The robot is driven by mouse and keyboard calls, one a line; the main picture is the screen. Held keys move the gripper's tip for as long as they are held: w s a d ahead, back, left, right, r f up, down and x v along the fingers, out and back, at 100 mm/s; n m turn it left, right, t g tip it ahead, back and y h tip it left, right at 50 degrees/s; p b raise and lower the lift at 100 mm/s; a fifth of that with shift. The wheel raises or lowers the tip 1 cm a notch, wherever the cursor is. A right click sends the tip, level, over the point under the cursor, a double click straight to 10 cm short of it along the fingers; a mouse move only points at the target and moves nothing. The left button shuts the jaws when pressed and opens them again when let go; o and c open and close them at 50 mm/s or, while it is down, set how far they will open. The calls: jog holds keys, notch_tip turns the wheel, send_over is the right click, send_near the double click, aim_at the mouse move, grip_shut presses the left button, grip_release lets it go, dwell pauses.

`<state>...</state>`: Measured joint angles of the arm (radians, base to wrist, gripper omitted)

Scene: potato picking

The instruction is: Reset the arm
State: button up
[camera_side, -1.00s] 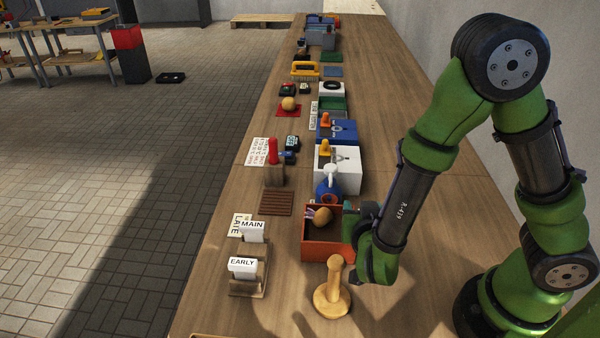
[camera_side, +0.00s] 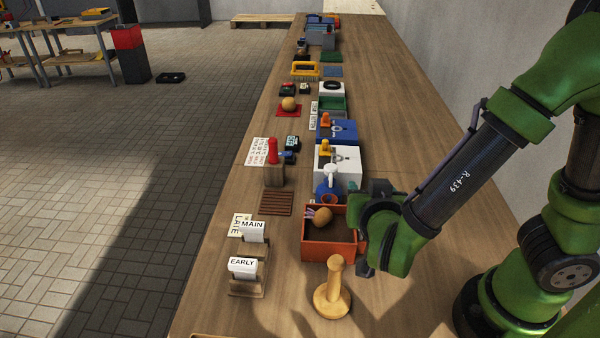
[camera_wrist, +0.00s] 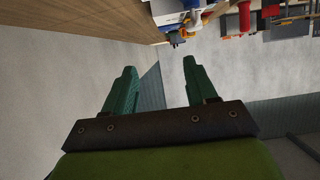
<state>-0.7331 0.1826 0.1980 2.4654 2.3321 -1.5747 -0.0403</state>
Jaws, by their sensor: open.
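My gripper (camera_wrist: 158,78) shows in the wrist view with its two green fingers apart and nothing between them. In the side view my wrist is just right of an orange-red box, and the fingers are mostly hidden. The wrist view looks past the fingers at a pale grey surface, with the table's items upside down along the top. The orange-red box (camera_side: 332,251) holds a potato (camera_side: 322,216) and a small pinkish-white item beside it. Another potato (camera_side: 289,104) rests on a red mat farther back.
A wooden peg stand (camera_side: 333,290) stands just in front of the box. A blue spray bottle (camera_side: 328,186) is behind it. Cards marked MAIN (camera_side: 252,228) and EARLY (camera_side: 243,265) stand at left. Blue and white boxes line the table behind. The table's right side is clear.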

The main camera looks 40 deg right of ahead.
jog(key=w+a+f+n+y, duration=0.1)
jog(key=w+a+f+y, duration=0.2)
jog(key=a+y, duration=0.55)
jog(key=a+r+n+g+y, duration=0.1)
jog(key=a+r+n+y, duration=0.3)
jog(key=a+r+y, duration=0.15)
jog(key=s+d+r+h, duration=0.1)
jog(key=s+d+r, duration=0.1)
jog(key=d, duration=0.4)
jog(key=s+d+r, duration=0.2)
jog(key=s+d, duration=0.1)
jog(key=d, duration=0.3)
jog(key=s+d+r+g+h, duration=0.1)
jog(key=s+d+r, duration=0.2)
jog(key=d, duration=0.3)
jog(key=shift+h, duration=0.3)
